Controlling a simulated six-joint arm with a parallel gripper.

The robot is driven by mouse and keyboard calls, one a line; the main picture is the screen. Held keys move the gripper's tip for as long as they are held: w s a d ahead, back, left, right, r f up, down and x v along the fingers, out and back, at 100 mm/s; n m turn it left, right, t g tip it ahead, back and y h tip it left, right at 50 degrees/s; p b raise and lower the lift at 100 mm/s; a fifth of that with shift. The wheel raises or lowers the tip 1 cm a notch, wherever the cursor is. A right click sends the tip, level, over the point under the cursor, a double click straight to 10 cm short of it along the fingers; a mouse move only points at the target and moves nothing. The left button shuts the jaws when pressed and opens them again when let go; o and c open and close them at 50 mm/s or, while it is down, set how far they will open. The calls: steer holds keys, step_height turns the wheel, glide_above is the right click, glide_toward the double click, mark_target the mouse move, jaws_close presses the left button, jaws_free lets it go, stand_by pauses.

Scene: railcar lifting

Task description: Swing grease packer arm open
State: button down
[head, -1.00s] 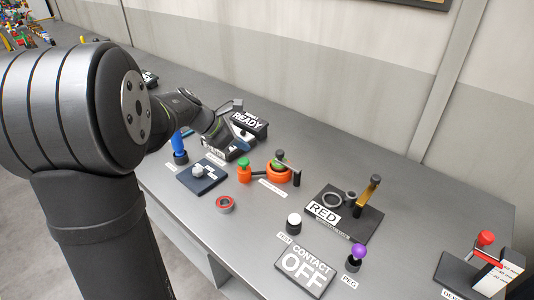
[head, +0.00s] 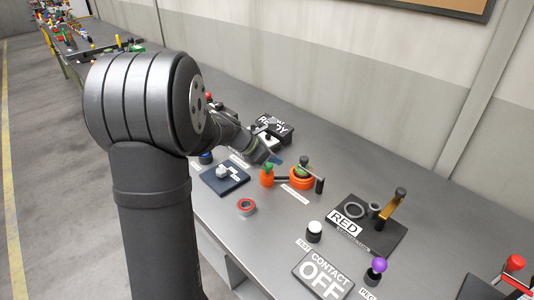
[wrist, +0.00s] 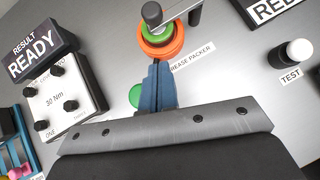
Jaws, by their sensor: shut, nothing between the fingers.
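The grease packer (head: 302,182) is an orange round body with green inside and a dark arm ending in an upright black grip on its right. In the wrist view the packer (wrist: 159,48) stands just beyond my fingertips. An orange post with a green top (head: 267,176) stands at its left, joined by a dark bar. A green piece (wrist: 135,96) shows beside my fingers in the wrist view, partly hidden by them. My gripper (head: 275,159) is shut and empty, above and behind the bar. Its blue fingers (wrist: 158,68) point at the packer; contact cannot be told.
The READY box (head: 272,128) with its 30 Nm panel (wrist: 68,102) stands behind and left of the packer. A red-rimmed ring (head: 247,207) lies in front. A RED board (head: 372,240), a white TEST button (head: 314,231) and a purple knob (head: 376,270) are to the right.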

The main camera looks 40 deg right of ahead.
mark_target(302, 165)
steer(key=shift+s+d+f, duration=0.35)
steer(key=shift+d+f, duration=0.05)
steer(key=shift+d, duration=0.6)
steer(key=shift+s+d+f, duration=0.3)
steer(key=shift+d+f, duration=0.1)
steer(key=shift+d, duration=0.65)
steer(key=shift+s+d+f, duration=0.35)
steer(key=shift+d+f, duration=0.05)
steer(key=shift+d, duration=0.6)
